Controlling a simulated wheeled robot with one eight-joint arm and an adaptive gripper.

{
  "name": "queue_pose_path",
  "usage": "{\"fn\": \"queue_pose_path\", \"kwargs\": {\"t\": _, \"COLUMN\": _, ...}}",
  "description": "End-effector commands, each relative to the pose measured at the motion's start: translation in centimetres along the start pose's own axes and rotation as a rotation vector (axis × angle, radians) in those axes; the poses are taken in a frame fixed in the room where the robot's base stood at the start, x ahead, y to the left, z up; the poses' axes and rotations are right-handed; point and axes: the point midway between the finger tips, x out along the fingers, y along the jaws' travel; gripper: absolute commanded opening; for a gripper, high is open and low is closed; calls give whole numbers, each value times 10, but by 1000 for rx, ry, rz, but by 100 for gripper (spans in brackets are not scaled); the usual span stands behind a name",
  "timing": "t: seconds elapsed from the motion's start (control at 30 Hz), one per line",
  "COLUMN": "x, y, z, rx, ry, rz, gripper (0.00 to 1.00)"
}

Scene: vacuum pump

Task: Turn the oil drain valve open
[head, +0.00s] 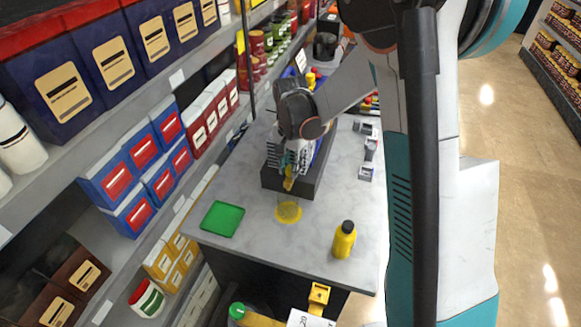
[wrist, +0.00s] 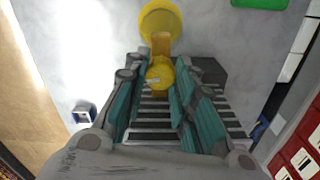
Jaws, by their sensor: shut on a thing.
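The vacuum pump stands on a dark base (head: 272,183) on the grey table. The yellow oil drain valve (head: 288,184) is low on its near side. My gripper (head: 290,168) reaches down to it. In the wrist view, the teal fingers of my gripper (wrist: 160,78) are shut around the rounded yellow valve part (wrist: 160,70). A brownish-yellow strip (wrist: 161,43) runs from the valve toward a flat yellow round patch (wrist: 158,18). The patch also lies on the table in the head view (head: 288,212). My gripper hides much of the pump.
A green tray (head: 222,219) lies left of the patch. A yellow bottle with a black cap (head: 344,240) stands near the table's front right. Small grey parts (head: 368,150) lie behind it. Stocked shelves (head: 120,120) line the left side.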

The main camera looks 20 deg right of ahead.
Motion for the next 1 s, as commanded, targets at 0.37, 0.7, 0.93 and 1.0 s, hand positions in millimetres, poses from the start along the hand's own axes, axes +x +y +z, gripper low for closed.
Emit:
{"fn": "queue_pose_path", "kwargs": {"t": 0.37, "x": 1, "y": -1, "z": 0, "rx": -352, "ry": 1, "rz": -1, "gripper": 0}}
{"fn": "queue_pose_path", "kwargs": {"t": 0.7, "x": 1, "y": -1, "z": -1, "rx": -675, "ry": 2, "rz": 0, "gripper": 0}}
{"fn": "queue_pose_path", "kwargs": {"t": 0.93, "x": 1, "y": -1, "z": 0, "rx": -892, "ry": 2, "rz": -1, "gripper": 0}}
{"fn": "queue_pose_path", "kwargs": {"t": 1.0, "x": 0, "y": -1, "z": 0, "rx": -957, "ry": 2, "rz": 0, "gripper": 0}}
